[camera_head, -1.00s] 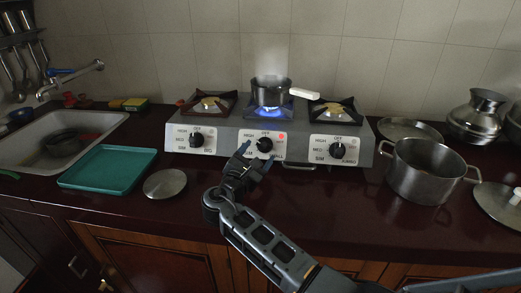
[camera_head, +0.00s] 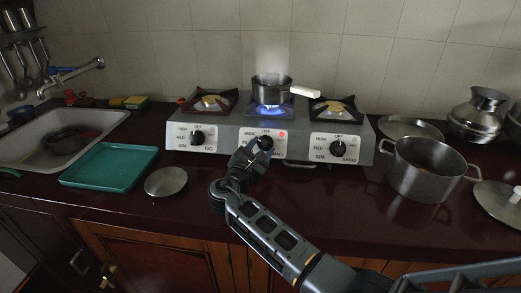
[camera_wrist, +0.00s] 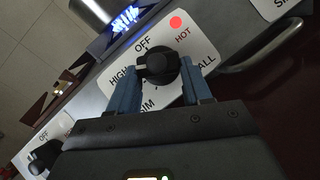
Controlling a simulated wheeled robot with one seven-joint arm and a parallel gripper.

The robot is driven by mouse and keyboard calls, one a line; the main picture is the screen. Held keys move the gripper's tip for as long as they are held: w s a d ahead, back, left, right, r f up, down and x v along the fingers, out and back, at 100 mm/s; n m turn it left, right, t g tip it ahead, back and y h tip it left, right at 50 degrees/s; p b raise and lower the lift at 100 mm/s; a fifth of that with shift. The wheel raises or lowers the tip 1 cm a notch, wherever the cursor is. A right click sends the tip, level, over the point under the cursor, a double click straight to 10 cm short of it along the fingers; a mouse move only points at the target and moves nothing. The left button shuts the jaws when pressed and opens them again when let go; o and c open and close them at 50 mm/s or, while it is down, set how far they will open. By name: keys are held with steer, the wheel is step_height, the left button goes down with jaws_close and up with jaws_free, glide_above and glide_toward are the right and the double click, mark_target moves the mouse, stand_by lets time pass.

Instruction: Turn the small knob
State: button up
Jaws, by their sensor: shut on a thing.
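The middle burner's black knob (camera_head: 265,142) sits on a white label plate on the front of the stove (camera_head: 226,136). It also shows in the wrist view (camera_wrist: 158,65), with labels OFF, HIGH, SIM and a partly covered one ending in "ALL". The bar of the knob lies roughly toward HIGH. My gripper (camera_head: 257,149) reaches the knob from the front; in the wrist view its two blue fingers (camera_wrist: 160,84) are on either side of the knob, shut on it. A blue flame (camera_head: 268,109) burns under a steaming saucepan (camera_head: 271,92).
The left knob (camera_head: 197,137) and right knob (camera_head: 338,149) are on either side. A handle bar (camera_wrist: 262,53) runs below the stove front. A teal tray (camera_head: 109,168), a round lid (camera_head: 166,181) and a large pot (camera_head: 427,168) stand on the counter (camera_head: 330,215).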

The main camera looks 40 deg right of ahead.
steer(key=shift+c, duration=1)
steer(key=shift+m, duration=0.3)
steer(key=shift+w+a+m+g+b, duration=0.1)
steer(key=shift+w+m+g+b, duration=0.1)
steer(key=shift+m+g+b, duration=0.65)
steer(key=m+g, duration=0.1)
steer(key=m, duration=0.1)
steer(key=m+g, duration=0.1)
steer(key=shift+w+r+m+y, duration=0.15)
steer(key=shift+r+m+y, duration=0.05)
steer(key=shift+m+y, duration=0.15)
steer(key=m, duration=0.1)
steer(key=m+g+y, duration=0.1)
steer(key=m, duration=0.1)
steer(key=m+g, duration=0.1)
steer(key=shift+w+r+m+b, duration=0.2)
steer(key=shift+r+m+b, duration=0.15)
steer(key=shift+m, duration=0.05)
steer(key=shift+r+m+g+y, duration=0.15)
steer(key=shift+m+g+y, duration=0.3)
steer(key=shift+m+y, duration=0.6)
steer(key=shift+m, duration=0.45)
